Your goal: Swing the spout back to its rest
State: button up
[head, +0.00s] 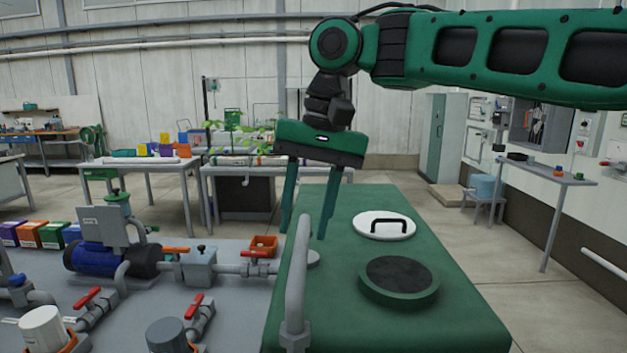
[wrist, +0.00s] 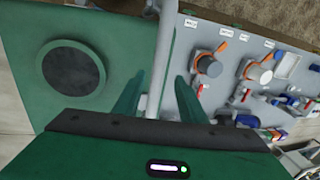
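The spout (head: 296,275) is a grey bent pipe rising from a nut at the near left edge of the green tank. In the wrist view the spout (wrist: 163,65) runs lengthwise between my two fingers, with a gap on each side. My gripper (head: 304,232) points down over the tank's left side, its fingers apart around the line of the spout's upper end. In the wrist view my gripper (wrist: 158,80) is open and holds nothing. I cannot tell whether the fingertips are level with the pipe or still above it.
The green tank top (head: 335,210) carries a white lid with a black handle (head: 384,225) and a round dark-meshed port (head: 399,277). Open floor lies to the right.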

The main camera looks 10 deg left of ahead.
notch_tip(320, 180, up, 7)
jog(key=d, duration=0.1)
jog(key=shift+d, duration=0.2)
dwell(0.5)
